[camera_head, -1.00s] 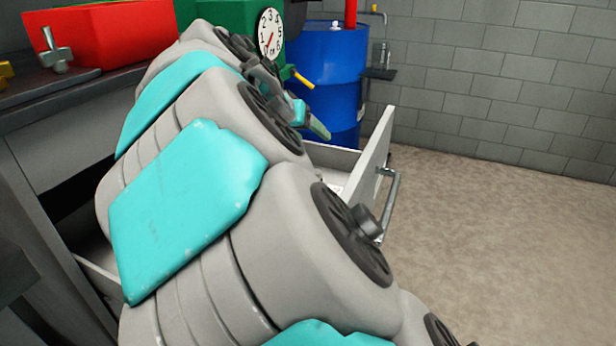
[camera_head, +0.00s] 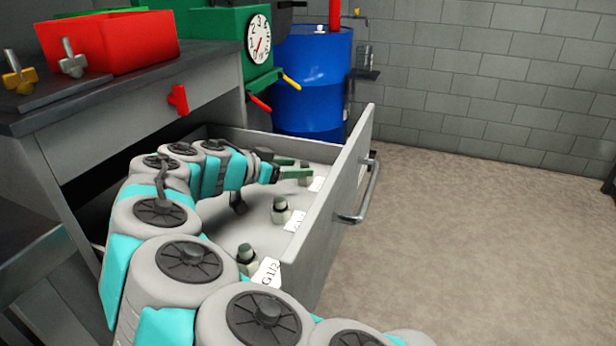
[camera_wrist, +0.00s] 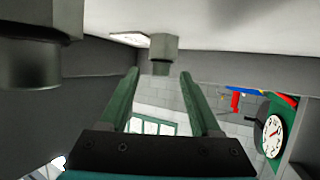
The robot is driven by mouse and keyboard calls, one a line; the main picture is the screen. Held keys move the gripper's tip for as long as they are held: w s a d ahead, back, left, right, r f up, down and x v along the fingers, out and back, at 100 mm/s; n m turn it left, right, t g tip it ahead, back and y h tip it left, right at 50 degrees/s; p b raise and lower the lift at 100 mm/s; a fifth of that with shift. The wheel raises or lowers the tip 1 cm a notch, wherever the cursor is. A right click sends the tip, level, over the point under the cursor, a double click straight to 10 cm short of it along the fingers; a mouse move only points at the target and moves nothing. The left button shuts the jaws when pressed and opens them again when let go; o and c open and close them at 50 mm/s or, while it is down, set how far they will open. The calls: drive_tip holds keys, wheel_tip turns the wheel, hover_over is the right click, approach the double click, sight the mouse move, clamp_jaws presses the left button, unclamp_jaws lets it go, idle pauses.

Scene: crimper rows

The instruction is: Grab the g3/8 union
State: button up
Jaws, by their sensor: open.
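Three grey fittings stand in a row in the open drawer, each beside a white label. The near fitting (camera_head: 246,258) is by a label reading G1/2 (camera_head: 268,273); the middle fitting (camera_head: 281,212) and far fitting (camera_head: 305,174) have labels I cannot read, so I cannot tell which is the G3/8 union. My gripper (camera_head: 297,170) is low in the drawer at the far fitting, with green fingers open. In the wrist view, which looks upside down, that fitting (camera_wrist: 160,55) appears between and beyond the fingertips (camera_wrist: 160,73). A closer fitting (camera_wrist: 30,62) stands off to the left.
The drawer's front panel (camera_head: 335,215) with its handle (camera_head: 362,195) rises close to the right of the fittings. The workbench (camera_head: 120,105) carries a red bin (camera_head: 115,45) and a green machine with a dial (camera_head: 225,40). A blue barrel (camera_head: 312,80) stands behind. The floor at right is clear.

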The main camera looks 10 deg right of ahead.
sight(304, 165)
drive_tip(key=x, duration=0.4)
drive_tip(key=shift+a+f+p, duration=0.1)
drive_tip(key=shift+p, duration=0.3)
drive_tip(key=c, duration=0.9)
drive_tip(key=shift+f, duration=0.1)
clamp_jaws()
